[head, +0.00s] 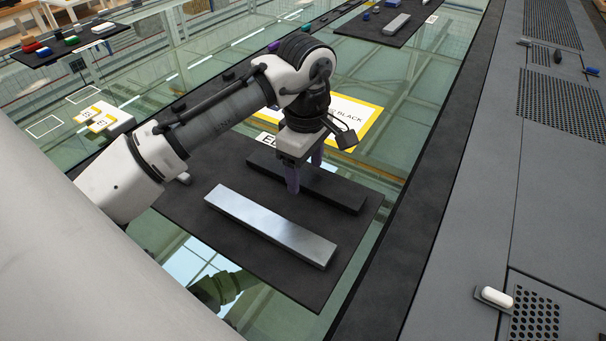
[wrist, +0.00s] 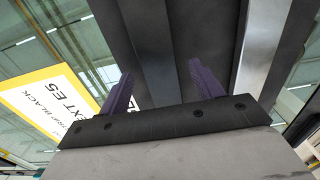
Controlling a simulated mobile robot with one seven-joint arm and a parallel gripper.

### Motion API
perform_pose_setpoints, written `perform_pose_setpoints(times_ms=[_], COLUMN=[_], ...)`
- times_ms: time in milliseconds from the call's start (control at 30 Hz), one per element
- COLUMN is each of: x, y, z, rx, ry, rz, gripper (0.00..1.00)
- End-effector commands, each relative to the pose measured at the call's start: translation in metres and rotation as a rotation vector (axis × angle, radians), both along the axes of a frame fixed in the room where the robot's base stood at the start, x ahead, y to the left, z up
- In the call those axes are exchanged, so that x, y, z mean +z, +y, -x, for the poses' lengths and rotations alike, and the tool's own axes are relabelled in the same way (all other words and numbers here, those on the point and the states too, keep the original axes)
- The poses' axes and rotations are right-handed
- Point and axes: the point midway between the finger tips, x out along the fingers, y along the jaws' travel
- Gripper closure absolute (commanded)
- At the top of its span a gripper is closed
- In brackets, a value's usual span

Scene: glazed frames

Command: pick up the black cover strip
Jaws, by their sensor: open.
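The black cover strip (head: 342,194) lies flat on the dark mat (head: 290,283), behind a silver strip (head: 270,225) in the head view. My gripper (head: 304,178) points down over the black strip with its two purple fingers apart. In the wrist view the black strip (wrist: 150,35) runs between the open fingers of my gripper (wrist: 158,70), with a finger on either side. I cannot tell whether either finger touches it. The silver strip (wrist: 262,45) lies to the right there, outside the fingers. My gripper hides part of the black strip in the head view.
A yellow-bordered sign (head: 368,118) with printed text lies behind the mat on the glass surface. Another dark mat (head: 372,22) with small items is at the back. A grey panelled strip with perforated plates (head: 558,105) runs along the right.

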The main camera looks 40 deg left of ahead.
Motion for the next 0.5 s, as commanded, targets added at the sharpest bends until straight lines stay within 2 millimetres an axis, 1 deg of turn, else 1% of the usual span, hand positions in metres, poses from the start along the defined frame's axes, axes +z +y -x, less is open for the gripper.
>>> perform_pose_setpoints(times_ms=[100,167,500], x=[-0.012,-0.015,-0.016], y=[-0.001,-0.001,-0.001], z=[0.000,0.000,0.000], rx=[-0.001,-0.002,-0.001], ry=[0.001,-0.001,-0.001], rz=[0.001,0.001,0.001], gripper=[0.35,0.35,0.35])
